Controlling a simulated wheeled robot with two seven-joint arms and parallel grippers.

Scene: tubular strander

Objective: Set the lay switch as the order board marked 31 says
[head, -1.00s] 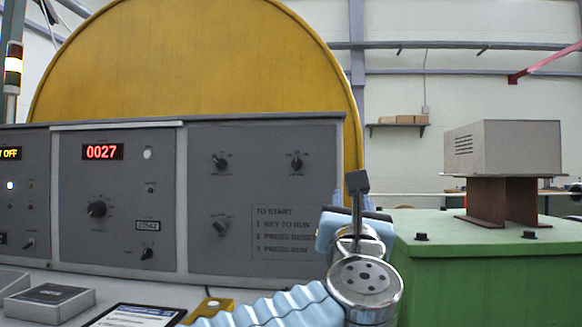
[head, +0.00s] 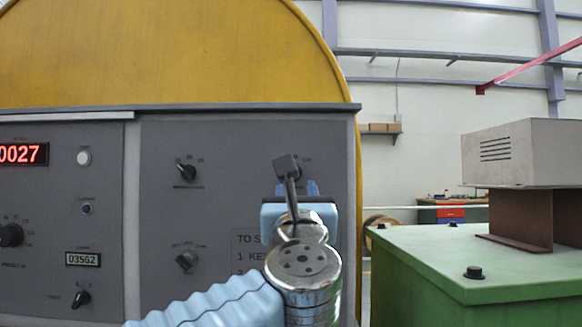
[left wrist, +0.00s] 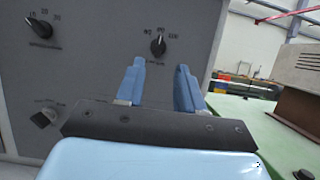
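My left gripper (head: 298,187) is in front of the right-hand grey panel. In the left wrist view its two blue fingers (left wrist: 160,70) stand apart with nothing between them. A black rotary switch (left wrist: 158,46) on the panel shows just beyond the fingertips, roughly in line with the gap; in the head view my gripper and wrist mostly hide it. Two more rotary switches are to its left, an upper one (head: 187,172) and a lower one (head: 187,260). Their lettering is too small to tell which is the lay switch. No board marked 31 is in view.
The left panel has a red display (head: 22,154) reading 0027, a small display (head: 83,259) and other knobs. A yellow round guard (head: 170,50) rises behind. A green cabinet (head: 470,255) with a grey box (head: 515,152) stands on the right.

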